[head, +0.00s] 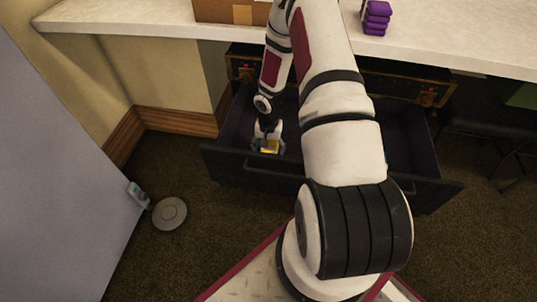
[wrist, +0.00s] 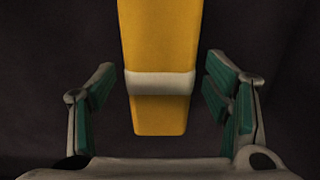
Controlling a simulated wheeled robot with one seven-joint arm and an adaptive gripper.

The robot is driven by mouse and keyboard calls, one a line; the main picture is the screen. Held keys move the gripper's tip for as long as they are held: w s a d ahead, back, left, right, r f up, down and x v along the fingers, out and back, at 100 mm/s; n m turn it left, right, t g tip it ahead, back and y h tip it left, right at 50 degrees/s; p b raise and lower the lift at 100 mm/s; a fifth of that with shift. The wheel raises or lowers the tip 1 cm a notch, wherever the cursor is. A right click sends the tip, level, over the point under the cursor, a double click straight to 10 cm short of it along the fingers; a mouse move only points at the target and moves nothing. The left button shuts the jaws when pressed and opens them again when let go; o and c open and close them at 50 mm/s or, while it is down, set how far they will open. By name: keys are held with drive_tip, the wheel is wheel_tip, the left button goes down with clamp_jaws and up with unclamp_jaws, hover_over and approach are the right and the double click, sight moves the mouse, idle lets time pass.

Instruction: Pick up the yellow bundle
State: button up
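The yellow bundle (wrist: 160,45) is a long yellow block with a pale band around it, and it lies in the dark open drawer. In the head view only a small part of the bundle (head: 270,147) shows beneath my gripper (head: 268,140). In the wrist view my gripper (wrist: 160,90) is open, with one green-padded finger on each side of the bundle. A gap shows between each finger and the bundle's sides. The bundle's far end runs out of the top of the wrist view.
The open drawer (head: 222,163) has walls around my gripper, and its front has handles. A pale counter (head: 440,50) above holds a cardboard box (head: 215,10) and a purple banded stack (head: 376,18). A round grey disc (head: 169,213) lies on the carpet at left, beside a pale panel (head: 55,170).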

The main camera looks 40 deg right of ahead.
drive_tip(key=c, duration=1.2)
drive_tip(key=shift+r, duration=0.1)
